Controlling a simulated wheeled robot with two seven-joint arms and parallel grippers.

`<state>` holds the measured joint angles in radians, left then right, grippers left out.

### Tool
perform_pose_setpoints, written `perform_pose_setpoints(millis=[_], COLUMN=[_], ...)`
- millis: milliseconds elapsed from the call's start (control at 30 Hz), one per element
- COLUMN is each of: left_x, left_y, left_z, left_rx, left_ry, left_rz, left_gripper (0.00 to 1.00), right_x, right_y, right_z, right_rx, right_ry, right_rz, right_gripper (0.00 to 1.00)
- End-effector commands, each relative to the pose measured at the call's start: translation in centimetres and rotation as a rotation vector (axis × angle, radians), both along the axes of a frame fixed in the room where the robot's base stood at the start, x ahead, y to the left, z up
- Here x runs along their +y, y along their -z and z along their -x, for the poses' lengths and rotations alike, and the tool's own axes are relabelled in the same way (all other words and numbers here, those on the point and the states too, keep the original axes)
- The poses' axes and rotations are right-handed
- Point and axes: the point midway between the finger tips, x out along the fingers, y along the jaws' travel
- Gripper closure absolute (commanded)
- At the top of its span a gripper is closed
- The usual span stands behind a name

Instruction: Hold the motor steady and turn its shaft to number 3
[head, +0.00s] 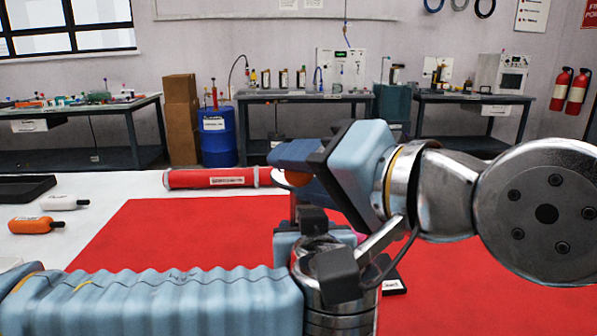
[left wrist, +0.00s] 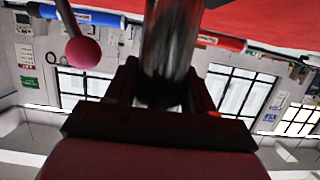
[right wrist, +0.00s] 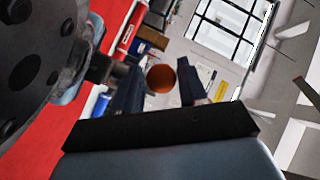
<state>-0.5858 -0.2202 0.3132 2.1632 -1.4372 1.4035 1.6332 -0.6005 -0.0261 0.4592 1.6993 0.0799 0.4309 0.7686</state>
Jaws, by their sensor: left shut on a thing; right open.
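The motor (left wrist: 165,55) is a shiny metal cylinder in the left wrist view, between the fingers of my left gripper (left wrist: 160,85), which is shut on it. In the head view my left wrist hides most of the motor. A ball on a thin rod, the shaft's handle (left wrist: 83,52), shows beside the motor. My right gripper is open, with visible room around the ball. No number is readable.
A red mat (head: 140,235) covers the white table. A red tube (head: 215,178) lies at its back edge. An orange bottle (head: 36,225), a white bottle (head: 63,203) and a black tray (head: 22,188) are at the left. My two arms are close together over the mat.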

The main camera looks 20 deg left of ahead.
Motion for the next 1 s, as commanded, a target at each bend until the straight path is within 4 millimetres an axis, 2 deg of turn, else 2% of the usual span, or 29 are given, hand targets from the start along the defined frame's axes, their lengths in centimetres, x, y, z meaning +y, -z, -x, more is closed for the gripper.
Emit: perform_pose_setpoints(millis=[300, 500, 633, 867, 1000], left_x=[0.0, 0.0, 0.0, 0.0, 0.0], left_y=[-0.1, -0.1, -0.1, -0.1, -0.1], left_z=[0.0, 0.0, 0.0, 0.0, 0.0], left_rx=[-0.002, -0.001, -0.001, -0.001, -0.001], left_ry=[-0.001, 0.000, 0.000, 0.000, 0.000], left_rz=[0.001, 0.000, 0.000, 0.000, 0.000], left_gripper=[1.00, 1.00, 1.00, 1.00, 1.00], right_x=[-6.2, -9.1, -9.8, -9.8, -10.0], right_y=[-1.5, -2.1, -2.3, -2.3, -2.2], right_z=[2.8, 4.0, 4.3, 4.4, 3.9], right_rx=[-0.001, 0.001, 0.002, 0.002, 0.028], right_ry=[0.002, 0.001, 0.000, 0.000, -0.005], right_rz=[-0.001, 0.000, 0.002, 0.002, 0.006], right_gripper=[0.58, 0.58, 0.58, 0.58, 0.76])
